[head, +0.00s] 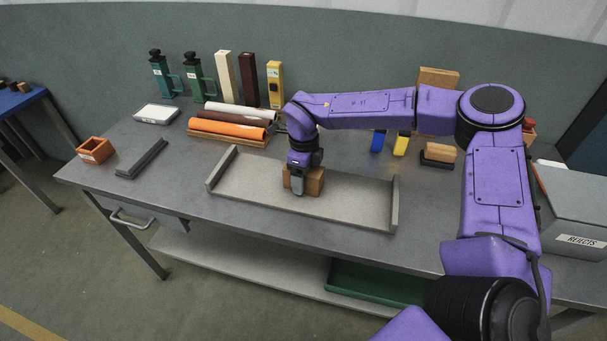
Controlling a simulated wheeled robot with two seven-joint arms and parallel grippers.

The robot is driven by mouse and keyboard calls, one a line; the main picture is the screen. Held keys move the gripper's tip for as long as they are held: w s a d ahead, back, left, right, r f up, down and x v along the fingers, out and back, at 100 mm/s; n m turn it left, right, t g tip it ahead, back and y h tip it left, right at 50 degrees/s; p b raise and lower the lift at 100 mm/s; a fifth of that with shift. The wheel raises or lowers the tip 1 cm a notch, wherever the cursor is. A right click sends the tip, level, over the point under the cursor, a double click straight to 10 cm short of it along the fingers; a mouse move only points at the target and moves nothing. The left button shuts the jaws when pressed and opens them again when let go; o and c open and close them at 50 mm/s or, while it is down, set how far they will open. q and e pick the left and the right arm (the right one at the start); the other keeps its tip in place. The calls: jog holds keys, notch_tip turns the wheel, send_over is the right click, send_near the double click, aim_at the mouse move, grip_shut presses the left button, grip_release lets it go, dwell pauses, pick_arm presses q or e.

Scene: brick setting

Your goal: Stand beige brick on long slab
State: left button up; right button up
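A beige-tan brick (315,181) is at the middle of a long pale grey slab (240,193) with a low upright wall at each end. The slab lies on the metal table. My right gripper (298,186) points down over the brick, with one finger in front of its near face. The far finger is hidden, so I cannot tell whether the grip is closed. The gripper covers part of the brick, and I cannot tell if its underside touches the slab. My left gripper is out of view.
Rolls on a wooden rack (228,138) and tall bottles and blocks stand at the back. Stacked tan and dark blocks (439,153) lie right, near a grey rejects box (575,210). An orange box (95,150) and dark bar (142,158) lie left. The slab's left half is clear.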

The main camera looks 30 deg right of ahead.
jog(key=shift+o, duration=0.3)
notch_tip(320, 180, up, 12)
jog(key=shift+r, duration=0.25)
dwell(0.4)
